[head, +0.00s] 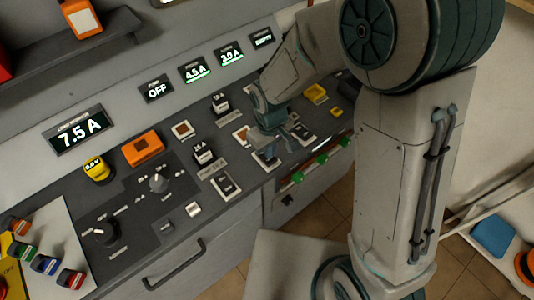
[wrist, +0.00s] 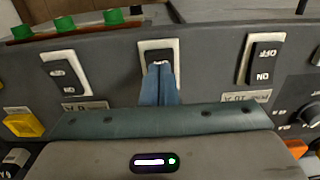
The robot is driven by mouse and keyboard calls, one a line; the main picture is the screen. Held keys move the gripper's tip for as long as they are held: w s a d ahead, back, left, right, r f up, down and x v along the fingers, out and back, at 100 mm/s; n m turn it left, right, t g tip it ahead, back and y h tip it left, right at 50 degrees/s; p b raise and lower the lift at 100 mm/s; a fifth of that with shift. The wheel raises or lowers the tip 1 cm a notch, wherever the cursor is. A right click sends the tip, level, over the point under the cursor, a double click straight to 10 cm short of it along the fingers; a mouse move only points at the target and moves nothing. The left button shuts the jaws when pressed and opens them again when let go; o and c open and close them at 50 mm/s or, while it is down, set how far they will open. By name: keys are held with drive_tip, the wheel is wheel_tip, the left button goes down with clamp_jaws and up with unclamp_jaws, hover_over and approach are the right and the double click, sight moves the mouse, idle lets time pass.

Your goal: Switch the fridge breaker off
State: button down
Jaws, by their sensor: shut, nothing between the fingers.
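My gripper (wrist: 158,70) is shut and empty. Its blue fingertips are at the near half of the middle black rocker breaker (wrist: 157,52) in its pale frame; I cannot tell whether they press it. The fingers hide part of that rocker and the gripper body hides its label, so I cannot read whether it is the fridge one. A left breaker (wrist: 66,72) and a right breaker (wrist: 263,62) flank it in the wrist view. In the head view my gripper (head: 268,150) is over the front row of breakers, with the middle breaker (head: 266,160) partly hidden.
Displays on the back panel read OFF (head: 157,89), 4.5 A (head: 195,71), 3.0 A (head: 230,54) and, larger, 7.5 A (head: 79,129). A yellow button (wrist: 23,124) and a rotary knob (wrist: 309,115) are nearby. Green-capped parts (head: 322,159) line the front edge.

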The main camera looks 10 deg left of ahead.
drive_tip(key=shift+f+b, duration=0.85)
drive_tip(key=shift+f, duration=0.15)
idle(0.5)
drive_tip(key=shift+r, duration=0.1)
drive_tip(key=shift+r+p, duration=2.55)
drive_tip(key=shift+r, duration=0.95)
drive_tip(key=d+r+m+t, duration=0.2)
drive_tip(key=d+r+m, duration=0.3)
drive_tip(key=d+r, duration=0.65)
drive_tip(key=s+d+r+m+t, duration=0.1)
drive_tip(key=s+d+r+m, duration=0.4)
drive_tip(key=s+d, duration=0.3)
drive_tip(key=d+r, duration=0.1)
drive_tip(key=d, duration=0.2)
drive_tip(key=shift+d+t, duration=0.2)
drive_tip(key=shift+t, duration=0.2)
